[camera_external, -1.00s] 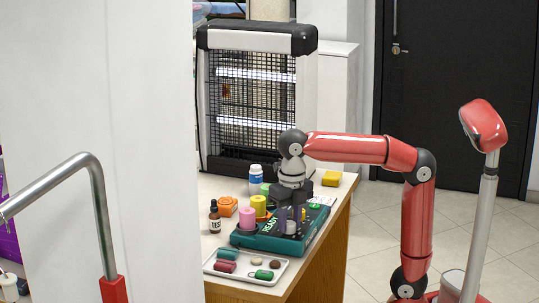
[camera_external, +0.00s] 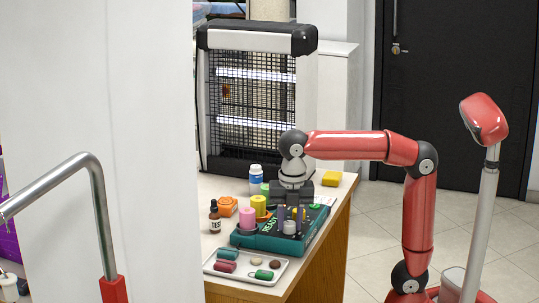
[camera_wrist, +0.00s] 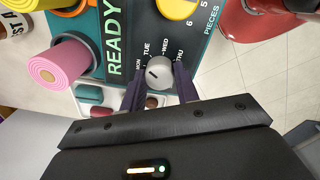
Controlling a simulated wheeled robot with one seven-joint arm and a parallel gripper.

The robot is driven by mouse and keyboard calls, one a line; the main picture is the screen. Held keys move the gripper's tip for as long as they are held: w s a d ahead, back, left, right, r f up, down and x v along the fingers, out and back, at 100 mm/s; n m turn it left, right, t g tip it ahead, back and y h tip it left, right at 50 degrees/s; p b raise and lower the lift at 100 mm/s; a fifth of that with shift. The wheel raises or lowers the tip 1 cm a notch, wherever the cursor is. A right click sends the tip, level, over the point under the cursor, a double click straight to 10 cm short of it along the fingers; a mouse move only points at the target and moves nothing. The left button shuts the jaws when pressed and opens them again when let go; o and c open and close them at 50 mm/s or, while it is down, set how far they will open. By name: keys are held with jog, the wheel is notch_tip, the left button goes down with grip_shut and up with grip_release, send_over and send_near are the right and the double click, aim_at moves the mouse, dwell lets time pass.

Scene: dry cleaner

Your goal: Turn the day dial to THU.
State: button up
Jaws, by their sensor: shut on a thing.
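The day dial (camera_wrist: 159,71) is a small round light-grey knob with a short dark mark, on a teal and dark panel (camera_wrist: 118,12). MON, TUE, WED and THU are printed around its upper side in the wrist view. The dark mark lies left of the knob's middle, on the MON side and away from THU; its exact setting is hard to read. My gripper (camera_wrist: 158,80) is shut on the dial, one dark finger on each side. In the external view my gripper (camera_external: 291,214) points down over the dial (camera_external: 290,228).
Pink (camera_external: 247,218) and yellow (camera_external: 259,206) rolls stand close to the left of my gripper on the panel unit. A tray (camera_external: 236,279) of small rolls lies in front. A dropper bottle (camera_external: 214,217) and a white-capped bottle (camera_external: 256,180) stand behind and left.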

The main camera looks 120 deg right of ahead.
aim_at(289, 223)
jog(key=m, duration=0.4)
jog(key=shift+m, duration=0.3)
jog(key=m, duration=0.5)
jog(key=shift+m, duration=0.3)
jog(key=m, duration=1)
jog(key=shift+g, duration=0.3)
jog(key=o, duration=1)
jog(key=shift+w+a+r, duration=0.1)
jog(key=shift+w+r, duration=0.05)
jog(key=shift+r, duration=3.8)
